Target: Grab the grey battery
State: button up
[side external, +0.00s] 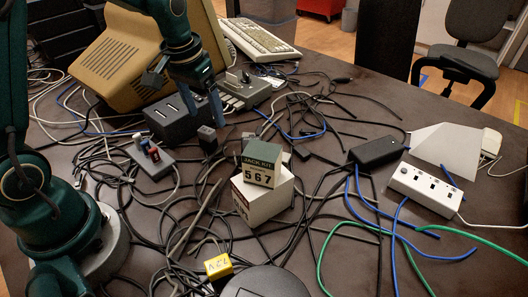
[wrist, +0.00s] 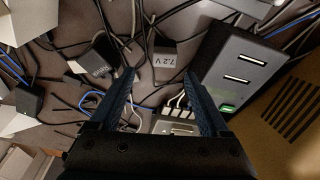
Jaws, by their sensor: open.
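The grey battery (wrist: 165,54), marked 7.2 V, lies on the dark table in the wrist view, just beyond my fingertips and between their lines. It appears to be the small dark block (side external: 207,139) below and beside my gripper in the side view. My gripper (side external: 205,112) points down, open and empty, above the table near the slotted box. Its two blue fingers (wrist: 158,76) stand apart in the wrist view. They look clear of the battery; the exact height gap is hard to tell.
A dark slotted box (side external: 178,120) stands close beside the battery. A black labelled block (wrist: 97,62) lies on its other side. A grey switch (side external: 247,92), a computer monitor (side external: 110,68), a stacked white box (side external: 262,200) and a yellow battery (side external: 218,267) stand around. Loose cables cover much of the table.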

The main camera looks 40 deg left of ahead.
aim_at(205, 130)
jog(key=shift+s+a+f+g, duration=0.15)
jog(key=shift+f, duration=0.35)
jog(key=shift+s+a+f+g, duration=0.1)
jog(key=shift+a+f+g, duration=0.05)
jog(key=shift+f, duration=0.35)
jog(key=shift+w+f, duration=0.15)
jog(key=shift+f, duration=1.1)
jog(key=shift+w+f, duration=0.1)
jog(key=shift+f, duration=1.1)
grip_shut()
